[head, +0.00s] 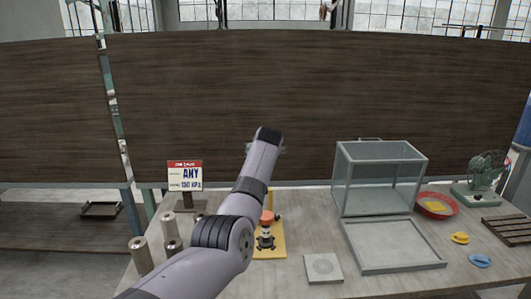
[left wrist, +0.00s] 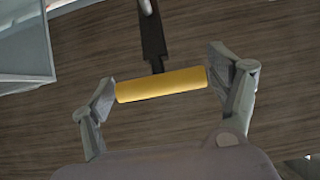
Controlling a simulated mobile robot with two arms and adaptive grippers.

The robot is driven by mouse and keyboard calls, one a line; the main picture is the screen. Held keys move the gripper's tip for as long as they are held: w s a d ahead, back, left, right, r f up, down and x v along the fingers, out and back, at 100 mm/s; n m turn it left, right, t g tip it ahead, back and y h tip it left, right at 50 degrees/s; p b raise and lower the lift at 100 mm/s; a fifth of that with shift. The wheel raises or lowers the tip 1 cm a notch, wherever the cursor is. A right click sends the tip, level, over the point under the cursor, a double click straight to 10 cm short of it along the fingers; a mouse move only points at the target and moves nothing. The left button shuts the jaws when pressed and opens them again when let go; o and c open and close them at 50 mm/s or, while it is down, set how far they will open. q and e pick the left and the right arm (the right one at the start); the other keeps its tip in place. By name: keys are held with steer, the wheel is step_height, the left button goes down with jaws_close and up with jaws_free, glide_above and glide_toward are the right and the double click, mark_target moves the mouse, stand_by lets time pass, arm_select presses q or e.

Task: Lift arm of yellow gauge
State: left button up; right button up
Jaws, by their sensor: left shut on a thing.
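The yellow gauge stands on the bench behind my left arm in the head view; its yellow base (head: 275,250) shows, with a red-orange round part (head: 267,217) and a small dark and metal piece in front. In the left wrist view a yellow cylindrical handle (left wrist: 150,87) on a dark bar (left wrist: 152,40) lies crosswise between the fingers of my left gripper (left wrist: 161,82). The fingers are shut on the handle, one at each end. My right gripper is not in view.
A glass case (head: 380,180), a shallow grey tray (head: 395,247) and a square plate (head: 322,267) stand right of the gauge. A red bowl (head: 437,206) and a green fan (head: 485,175) are farther right. Metal cylinders (head: 141,256) and a sign (head: 185,175) are left.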

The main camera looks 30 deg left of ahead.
arm_select(q)
steer(key=o, duration=1.3)
steer(key=shift+r, duration=0.3)
steer(key=shift+c, duration=0.2)
steer(key=o, duration=0.4)
steer(key=shift+f, duration=0.2)
steer(key=shift+s, duration=0.1)
steer(key=v, duration=1.2)
